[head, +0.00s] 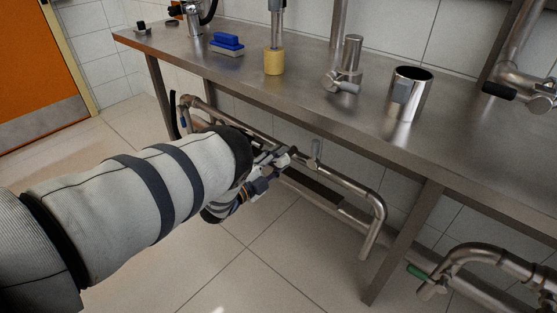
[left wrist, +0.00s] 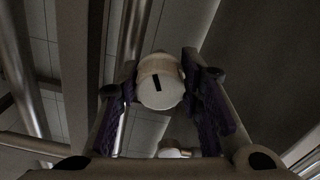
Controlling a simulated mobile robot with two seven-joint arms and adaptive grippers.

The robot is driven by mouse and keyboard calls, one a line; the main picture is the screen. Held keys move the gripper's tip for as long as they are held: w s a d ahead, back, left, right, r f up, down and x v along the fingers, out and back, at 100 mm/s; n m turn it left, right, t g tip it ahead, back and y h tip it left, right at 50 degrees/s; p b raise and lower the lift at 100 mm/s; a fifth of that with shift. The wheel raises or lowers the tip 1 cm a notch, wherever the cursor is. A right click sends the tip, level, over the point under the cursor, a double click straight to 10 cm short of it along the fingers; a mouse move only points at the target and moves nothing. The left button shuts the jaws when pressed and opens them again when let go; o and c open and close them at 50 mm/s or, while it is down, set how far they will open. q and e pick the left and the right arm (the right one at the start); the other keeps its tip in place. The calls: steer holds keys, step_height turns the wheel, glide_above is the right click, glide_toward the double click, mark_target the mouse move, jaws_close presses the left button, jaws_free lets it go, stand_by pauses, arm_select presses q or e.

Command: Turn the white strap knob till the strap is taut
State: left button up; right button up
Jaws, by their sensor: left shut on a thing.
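The white knob (left wrist: 163,88) shows in the left wrist view as a round end face with a short dark mark, upright in the picture. My left gripper (left wrist: 160,72) has its two purple-padded fingers on either side of the knob and is shut on it. In the head view my left gripper (head: 266,170) is below the table's front edge, by the pipes, and my arm hides part of that area. The strap cannot be made out in either view. My right gripper is not in view.
Steel pipes (head: 372,192) run under the steel table (head: 285,95), close to my gripper. A table leg (head: 405,240) stands to the right. On the table are a yellow block (head: 274,62), a blue brush (head: 228,43) and a steel cup (head: 409,95). The floor (head: 260,255) in front is clear.

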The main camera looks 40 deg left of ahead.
arm_select(q)
steer(key=m, duration=0.5)
steer(key=shift+m, duration=0.3)
steer(key=m+b, duration=0.1)
steer(key=m, duration=0.4)
steer(key=shift+b, duration=0.3)
steer(key=m+b, duration=0.2)
steer(key=m, duration=0.3)
steer(key=shift+d+m, duration=0.15)
steer(key=shift+m, duration=0.25)
steer(key=m+b, duration=0.3)
steer(key=m, duration=0.1)
steer(key=shift+r+m, duration=0.1)
steer(key=shift+m, duration=0.3)
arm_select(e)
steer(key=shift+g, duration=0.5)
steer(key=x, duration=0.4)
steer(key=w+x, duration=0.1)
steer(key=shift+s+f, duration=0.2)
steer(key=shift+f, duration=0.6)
arm_select(q)
steer(key=o, duration=1.2)
steer(key=shift+r, duration=0.1)
steer(key=shift+c, duration=0.2)
